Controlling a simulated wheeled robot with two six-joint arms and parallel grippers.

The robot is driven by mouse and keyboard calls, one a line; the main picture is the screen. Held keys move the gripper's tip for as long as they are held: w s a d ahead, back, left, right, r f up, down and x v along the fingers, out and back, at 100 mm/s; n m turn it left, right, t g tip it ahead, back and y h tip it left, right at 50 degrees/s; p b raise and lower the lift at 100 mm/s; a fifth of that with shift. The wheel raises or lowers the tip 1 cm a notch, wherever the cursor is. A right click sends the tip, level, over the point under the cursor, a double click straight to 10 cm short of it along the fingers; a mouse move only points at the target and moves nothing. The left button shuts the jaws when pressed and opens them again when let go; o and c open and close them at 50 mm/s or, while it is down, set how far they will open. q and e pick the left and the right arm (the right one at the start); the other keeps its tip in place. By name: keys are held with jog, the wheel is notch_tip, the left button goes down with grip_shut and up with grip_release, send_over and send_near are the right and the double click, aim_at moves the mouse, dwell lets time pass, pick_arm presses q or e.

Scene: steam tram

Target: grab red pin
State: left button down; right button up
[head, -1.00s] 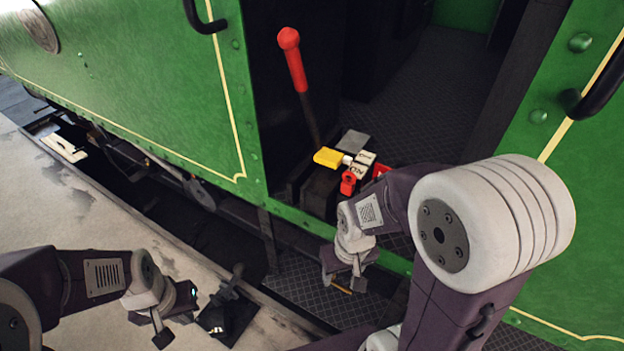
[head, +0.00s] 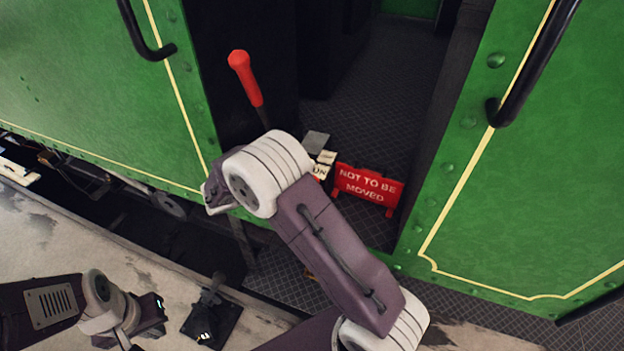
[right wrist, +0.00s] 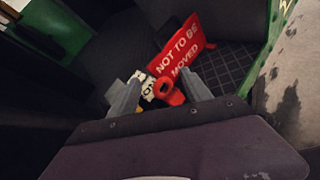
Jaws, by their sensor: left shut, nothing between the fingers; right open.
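The red pin (right wrist: 170,92), with a ring-shaped head, shows in the right wrist view, in front of the lower left part of the red sign. My right gripper (right wrist: 161,93) is open, its two fingers either side of the pin in the picture. I cannot tell whether they touch it or how far beyond them it is. In the head view my right arm hides the pin and the right gripper. My left gripper (head: 146,322) is shut and empty at the lower left, over the platform.
A red sign (head: 368,186) reading "NOT TO BE MOVED" stands on the cab floor. Lettered white blocks (head: 326,157) and a grey plate (head: 315,141) are beside it. A red-handled lever (head: 246,78) rises behind my arm. Green cab walls (head: 540,200) flank the doorway.

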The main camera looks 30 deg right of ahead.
jog(key=shift+w+d+f+n+p, duration=0.25)
jog(key=shift+d+f, duration=0.1)
jog(key=shift+f, duration=0.2)
jog(key=shift+w+d+f+n+p, duration=0.15)
jog(key=shift+d+f+n+p, duration=0.15)
jog(key=shift+f, duration=0.2)
jog(key=shift+w+d+f, duration=0.15)
jog(key=shift+d, duration=0.05)
jog(key=p+x, duration=0.1)
jog(key=x, duration=0.3)
jog(key=shift+d+f, duration=0.15)
jog(key=shift+d, duration=0.1)
jog(key=shift+w+d+f, duration=0.15)
jog(key=shift+d+f, duration=0.05)
jog(key=shift+d, duration=0.05)
pick_arm(q)
notch_tip(320, 180, up, 3)
jog(key=shift+s, duration=0.1)
pick_arm(e)
jog(key=shift+a+r, duration=0.1)
grip_shut()
